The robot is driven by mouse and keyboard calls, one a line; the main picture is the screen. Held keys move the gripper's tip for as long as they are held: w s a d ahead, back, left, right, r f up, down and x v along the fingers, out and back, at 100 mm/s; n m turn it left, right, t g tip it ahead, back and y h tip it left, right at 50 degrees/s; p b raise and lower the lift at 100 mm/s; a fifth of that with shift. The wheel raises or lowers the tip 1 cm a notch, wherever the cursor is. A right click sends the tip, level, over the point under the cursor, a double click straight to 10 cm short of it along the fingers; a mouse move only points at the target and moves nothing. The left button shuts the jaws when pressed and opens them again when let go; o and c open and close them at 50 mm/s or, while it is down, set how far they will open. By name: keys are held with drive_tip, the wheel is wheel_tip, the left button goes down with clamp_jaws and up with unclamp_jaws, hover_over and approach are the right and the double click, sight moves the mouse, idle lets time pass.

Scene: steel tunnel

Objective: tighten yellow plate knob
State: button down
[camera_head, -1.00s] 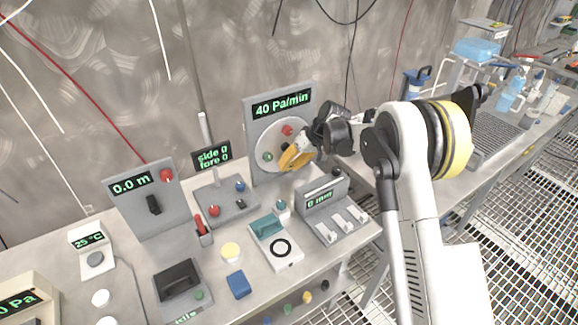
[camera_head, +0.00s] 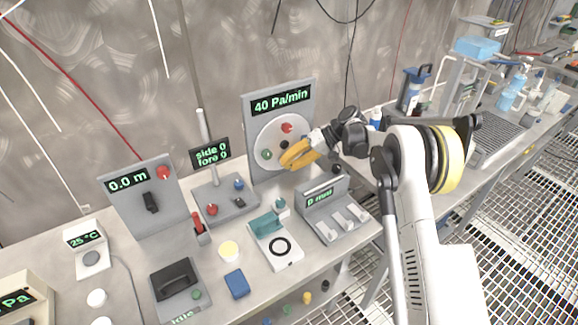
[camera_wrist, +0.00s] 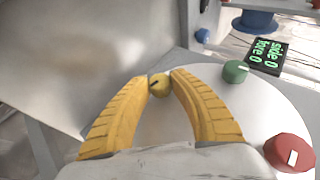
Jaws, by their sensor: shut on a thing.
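A round white plate (camera_head: 266,134) is set in an upright grey panel with a "40 Pa/min" display (camera_head: 281,100). The plate carries a red knob (camera_head: 287,127), a green knob (camera_head: 266,154) and a dark centre. My gripper (camera_head: 284,160) reaches the plate's lower right from the right and hides the yellow knob in the head view. In the wrist view the yellow knob (camera_wrist: 160,85) sits between the tips of my yellow fingers (camera_wrist: 160,80), which are shut on it. The green knob (camera_wrist: 236,71) and red knob (camera_wrist: 290,153) show clear of the fingers.
A "0 mm" box with levers (camera_head: 334,212) stands just below my wrist. A small panel reading "side 0 fore 0" (camera_head: 210,152) is left of the plate. A teal-topped device (camera_head: 275,245) and a blue block (camera_head: 237,284) lie in front on the bench.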

drive_tip(key=shift+f+g+y+b, duration=0.15)
drive_tip(key=shift+g+y+b, duration=0.15)
drive_tip(key=shift+y, duration=0.2)
drive_tip(key=c, duration=1.1)
unclamp_jaws()
drive_tip(key=shift+a, duration=0.1)
drive_tip(key=v, duration=1.2)
